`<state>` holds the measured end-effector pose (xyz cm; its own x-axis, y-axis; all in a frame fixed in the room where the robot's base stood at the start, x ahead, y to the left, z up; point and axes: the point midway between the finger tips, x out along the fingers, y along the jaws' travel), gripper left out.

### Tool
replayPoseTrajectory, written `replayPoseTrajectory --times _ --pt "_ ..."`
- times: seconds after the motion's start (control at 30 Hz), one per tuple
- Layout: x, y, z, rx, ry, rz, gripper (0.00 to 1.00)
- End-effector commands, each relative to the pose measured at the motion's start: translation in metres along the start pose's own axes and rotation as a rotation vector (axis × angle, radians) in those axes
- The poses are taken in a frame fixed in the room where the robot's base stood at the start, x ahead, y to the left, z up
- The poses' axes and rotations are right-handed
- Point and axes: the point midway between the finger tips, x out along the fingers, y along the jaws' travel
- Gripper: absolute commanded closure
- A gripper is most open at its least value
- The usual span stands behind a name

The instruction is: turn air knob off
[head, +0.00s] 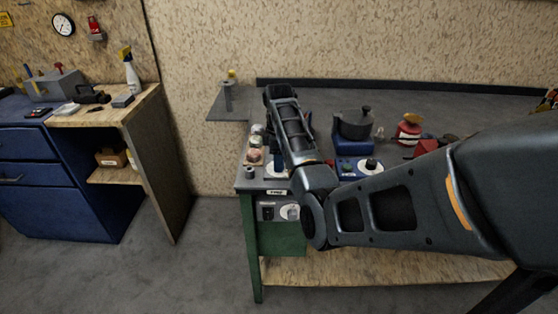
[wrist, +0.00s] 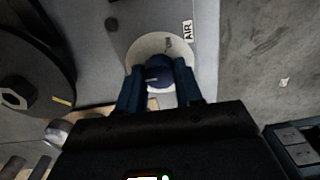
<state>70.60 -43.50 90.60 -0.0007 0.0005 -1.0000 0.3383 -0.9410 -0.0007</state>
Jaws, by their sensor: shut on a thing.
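The air knob (wrist: 159,72) is a dark blue, round knob with a small pale mark, on a white round dial plate (wrist: 146,46) in the wrist view. A label reading AIR (wrist: 187,30) lies beside the plate. My gripper (wrist: 159,84) is shut on the knob, one dark blue finger on each side of it. In the head view the white dial plate (head: 268,171) shows at the bench's front left corner, above a small label (head: 275,191). My arm covers much of that spot there, so the knob is mostly hidden.
A small dark knob (head: 249,172) stands left of the dial, and several jars (head: 255,156) stand behind it. A blue box with a black knob (head: 371,164) is to the right. Another dial (head: 290,212) is on the bench front. Floor is open at left.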

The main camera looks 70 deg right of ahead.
Motion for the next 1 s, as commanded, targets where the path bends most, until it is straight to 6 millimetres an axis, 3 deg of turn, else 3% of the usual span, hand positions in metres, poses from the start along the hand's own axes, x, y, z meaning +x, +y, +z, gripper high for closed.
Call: replayPoseTrajectory --times 0.67,0.7,0.93,1.0 --pt "-0.0017 0.0005 -0.0020 -0.066 0.003 0.003 0.95" --pt "-0.0018 0.0005 -0.0020 -0.066 0.003 0.003 0.63" --pt "-0.0010 0.0003 -0.0011 -0.064 0.001 0.002 0.41" --pt "-0.0008 0.0002 -0.0009 -0.064 0.001 0.002 0.39"
